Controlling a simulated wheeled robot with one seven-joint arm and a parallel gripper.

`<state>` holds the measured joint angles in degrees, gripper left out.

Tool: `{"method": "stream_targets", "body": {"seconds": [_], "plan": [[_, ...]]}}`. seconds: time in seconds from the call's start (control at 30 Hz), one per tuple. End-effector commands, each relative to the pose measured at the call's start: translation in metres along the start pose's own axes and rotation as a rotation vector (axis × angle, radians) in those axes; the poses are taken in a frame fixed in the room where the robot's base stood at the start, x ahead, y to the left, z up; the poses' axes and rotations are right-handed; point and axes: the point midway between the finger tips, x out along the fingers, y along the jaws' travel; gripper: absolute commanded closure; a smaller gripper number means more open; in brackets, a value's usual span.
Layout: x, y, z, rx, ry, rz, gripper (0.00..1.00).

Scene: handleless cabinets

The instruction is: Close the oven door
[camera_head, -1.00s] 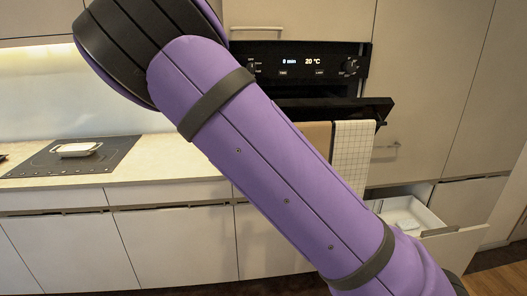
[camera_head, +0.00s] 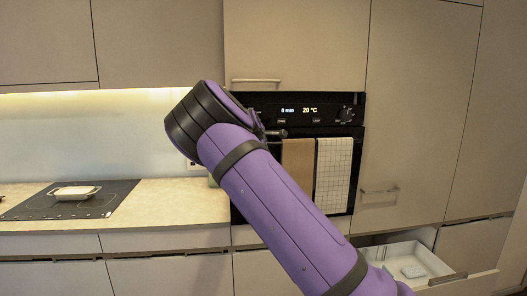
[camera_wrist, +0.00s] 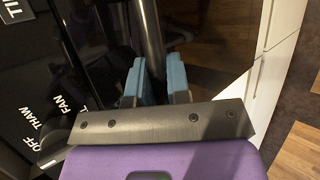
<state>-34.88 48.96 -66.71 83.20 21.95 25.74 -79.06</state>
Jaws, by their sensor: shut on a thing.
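The black oven (camera_head: 320,101) is built into the cabinets, with a lit display at its top. Its door (camera_head: 356,165) looks upright and shut or nearly shut; I cannot tell whether a thin gap is left. A brown towel (camera_head: 297,166) and a checked white towel (camera_head: 333,170) hang over the door's handle. In the wrist view, the blue-grey fingers of my gripper (camera_wrist: 154,84) are on both sides of the dark handle bar (camera_wrist: 150,35), closed on it. In the head view, my purple arm hides part of the door, and my gripper is mostly hidden at the handle's left end.
A drawer (camera_head: 448,278) at the lower right stands open with a white dish (camera_head: 413,271) in it. A cooktop (camera_head: 70,205) with a light pan (camera_head: 74,192) is on the counter (camera_head: 175,203) at left. Tall cabinets flank the oven.

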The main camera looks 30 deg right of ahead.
Motion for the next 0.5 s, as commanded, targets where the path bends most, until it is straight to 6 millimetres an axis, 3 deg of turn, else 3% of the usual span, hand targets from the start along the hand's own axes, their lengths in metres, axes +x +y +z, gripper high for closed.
{"method": "stream_targets", "body": {"seconds": [0.03,0.5], "plan": [[-0.001,0.005,-0.011,-0.006,0.015,-0.002,1.00],[0.008,0.017,-0.017,-0.021,0.019,-0.035,1.00]]}}
